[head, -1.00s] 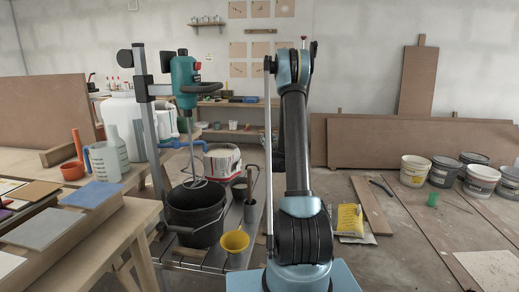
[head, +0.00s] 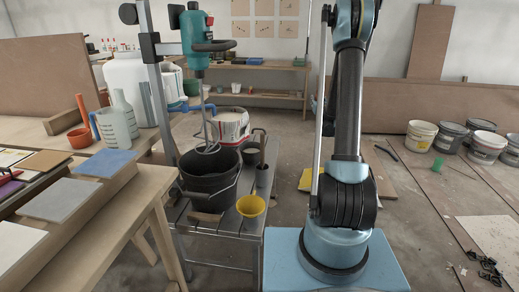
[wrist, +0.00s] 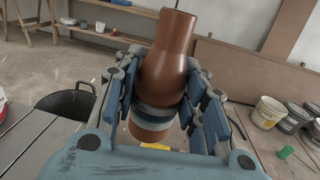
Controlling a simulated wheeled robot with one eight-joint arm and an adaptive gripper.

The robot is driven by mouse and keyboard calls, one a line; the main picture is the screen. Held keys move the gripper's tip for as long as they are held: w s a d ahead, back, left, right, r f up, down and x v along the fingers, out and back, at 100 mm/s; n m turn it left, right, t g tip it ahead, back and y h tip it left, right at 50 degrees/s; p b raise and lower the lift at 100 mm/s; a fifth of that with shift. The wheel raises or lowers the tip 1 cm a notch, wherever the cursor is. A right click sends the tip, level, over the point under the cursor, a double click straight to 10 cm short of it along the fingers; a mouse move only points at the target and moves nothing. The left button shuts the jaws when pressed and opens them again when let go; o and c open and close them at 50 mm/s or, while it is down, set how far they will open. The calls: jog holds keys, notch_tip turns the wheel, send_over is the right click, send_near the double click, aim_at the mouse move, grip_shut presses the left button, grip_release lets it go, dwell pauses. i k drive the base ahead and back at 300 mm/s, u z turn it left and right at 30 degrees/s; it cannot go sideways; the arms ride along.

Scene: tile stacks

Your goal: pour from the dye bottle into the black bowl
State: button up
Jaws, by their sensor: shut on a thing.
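The reddish-brown dye bottle (wrist: 168,65) fills the middle of the wrist view, neck up and leaning slightly right. My gripper (wrist: 160,98) is shut around its lower body, with blue finger pads on both sides. A black round vessel with a small rim handle, apparently the black bowl (wrist: 68,102), stands at the left of the wrist view, apart from the bottle. Its inside is mostly hidden.
A tile-covered workbench (head: 120,215) is at the left. Several paint buckets (head: 484,147) stand on the floor at the right.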

aim_at(250, 151)
jog(key=k, duration=1.6)
jog(key=u, duration=0.35)
jog(key=i, duration=1.5)
